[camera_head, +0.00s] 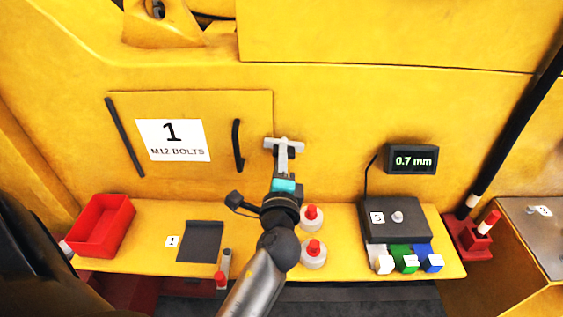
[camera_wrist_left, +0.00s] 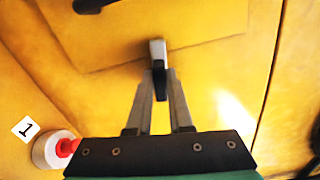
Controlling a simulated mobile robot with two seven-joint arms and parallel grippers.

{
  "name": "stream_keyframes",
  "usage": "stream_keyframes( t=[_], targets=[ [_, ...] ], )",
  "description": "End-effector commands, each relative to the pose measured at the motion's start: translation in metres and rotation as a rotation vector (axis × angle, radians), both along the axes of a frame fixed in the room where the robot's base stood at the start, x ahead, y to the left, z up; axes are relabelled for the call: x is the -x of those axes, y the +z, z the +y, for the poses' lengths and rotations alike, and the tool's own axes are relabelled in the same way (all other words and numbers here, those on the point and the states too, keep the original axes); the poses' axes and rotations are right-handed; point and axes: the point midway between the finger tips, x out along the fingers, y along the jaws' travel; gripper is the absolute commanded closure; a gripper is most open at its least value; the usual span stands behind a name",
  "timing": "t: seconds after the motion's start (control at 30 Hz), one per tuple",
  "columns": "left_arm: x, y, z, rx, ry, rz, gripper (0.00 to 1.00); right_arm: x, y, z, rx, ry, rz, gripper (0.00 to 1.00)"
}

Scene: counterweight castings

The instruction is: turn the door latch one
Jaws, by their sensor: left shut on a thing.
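Door one is a yellow panel (camera_head: 225,112) with a white label (camera_head: 173,141) reading "1 M12 BOLTS" and a black handle (camera_head: 237,146) near its right edge. The latch (camera_head: 285,142) is a pale grey T-shaped piece beside the door's right edge, its crossbar roughly level. My left gripper (camera_head: 284,160) is shut on the latch from below. In the left wrist view, the fingers of my left gripper (camera_wrist_left: 160,80) close together on the latch (camera_wrist_left: 157,48); the fingertips hide part of it. My right gripper is not in view.
A yellow shelf (camera_head: 340,268) below holds a red bin (camera_head: 102,226), a dark tray (camera_head: 201,242), two white bottles with red caps (camera_head: 312,218) and a dark box (camera_head: 395,218). A gauge display (camera_head: 410,159) reads 0.7 mm. A black pole (camera_head: 510,125) stands right.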

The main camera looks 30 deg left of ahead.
Motion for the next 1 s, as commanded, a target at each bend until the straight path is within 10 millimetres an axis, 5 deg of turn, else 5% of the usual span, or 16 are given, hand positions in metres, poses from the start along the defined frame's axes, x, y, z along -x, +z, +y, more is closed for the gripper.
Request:
stream_keyframes(
  t=[0.9,0.93,1.0],
  targets=[
    [-0.0001,-0.0014,-0.0004,0.161,-0.001,-0.096,1.00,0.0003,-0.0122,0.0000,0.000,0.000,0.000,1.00],
    [-0.0001,-0.0014,-0.0004,0.161,-0.001,-0.096,0.80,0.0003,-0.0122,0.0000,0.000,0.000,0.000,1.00],
    [-0.0001,-0.0014,-0.0004,0.161,-0.001,-0.096,0.72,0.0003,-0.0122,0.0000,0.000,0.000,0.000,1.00]
  ],
)
